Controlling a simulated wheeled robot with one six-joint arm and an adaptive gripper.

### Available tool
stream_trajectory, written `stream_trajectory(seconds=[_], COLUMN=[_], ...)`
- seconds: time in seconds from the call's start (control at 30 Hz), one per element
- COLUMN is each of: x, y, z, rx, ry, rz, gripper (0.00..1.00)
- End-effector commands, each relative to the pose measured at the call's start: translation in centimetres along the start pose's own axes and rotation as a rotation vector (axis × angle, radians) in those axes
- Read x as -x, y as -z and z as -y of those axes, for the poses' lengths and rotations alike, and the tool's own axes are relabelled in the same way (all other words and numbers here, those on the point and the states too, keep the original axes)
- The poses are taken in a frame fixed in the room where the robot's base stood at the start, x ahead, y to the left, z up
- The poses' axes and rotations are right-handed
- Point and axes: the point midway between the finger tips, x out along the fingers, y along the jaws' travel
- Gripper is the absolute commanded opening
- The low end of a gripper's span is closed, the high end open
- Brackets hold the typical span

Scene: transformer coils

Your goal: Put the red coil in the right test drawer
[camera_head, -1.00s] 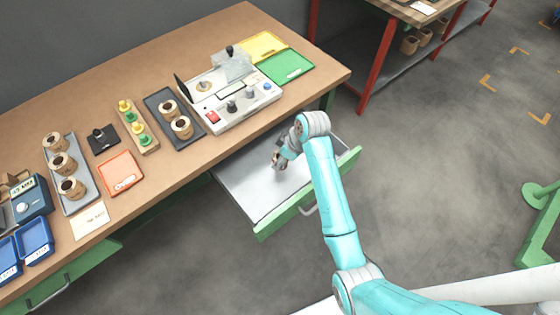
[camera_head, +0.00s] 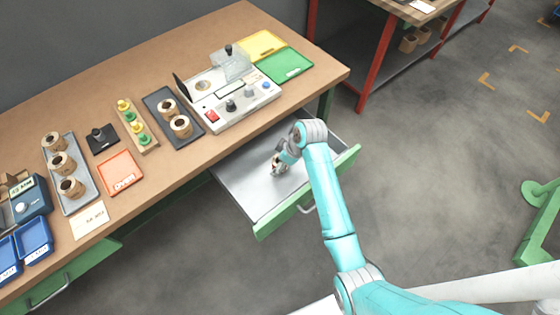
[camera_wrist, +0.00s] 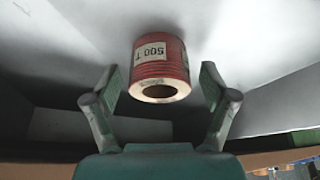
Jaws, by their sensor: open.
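The red coil (camera_wrist: 160,68) with a "500 T" label shows in the wrist view, resting in the right drawer with its open end toward the camera. My gripper (camera_wrist: 157,82) is open, with one finger on each side of the coil and a visible gap on both sides. In the head view my gripper (camera_head: 279,163) is low inside the pulled-out right drawer (camera_head: 245,188), which has a grey inside and a green front. The coil is mostly hidden by my gripper there.
The wooden bench (camera_head: 150,175) lies behind and left of the drawer. On it stand a tester (camera_head: 238,103), a dark tray (camera_head: 188,138) with two coils, a grey tray (camera_head: 85,200) with several coils, and green (camera_head: 286,65) and yellow mats. The drawer's front half is bare.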

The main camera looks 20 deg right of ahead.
Motion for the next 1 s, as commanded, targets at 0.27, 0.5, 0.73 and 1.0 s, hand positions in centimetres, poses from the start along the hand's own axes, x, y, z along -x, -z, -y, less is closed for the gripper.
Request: stream_trajectory(seconds=[0.27,0.5,0.73,1.0], x=[1.9,6.7,10.5,12.2], y=[0.1,0.1,0.1,0.1], z=[-0.1,-0.1,-0.1,0.0], rx=[0.0,0.0,0.0,0.0], ry=[-0.003,-0.004,-0.002,-0.001], rz=[-0.002,-0.003,-0.001,-0.001], gripper=[0.84,0.84,0.84,0.84])
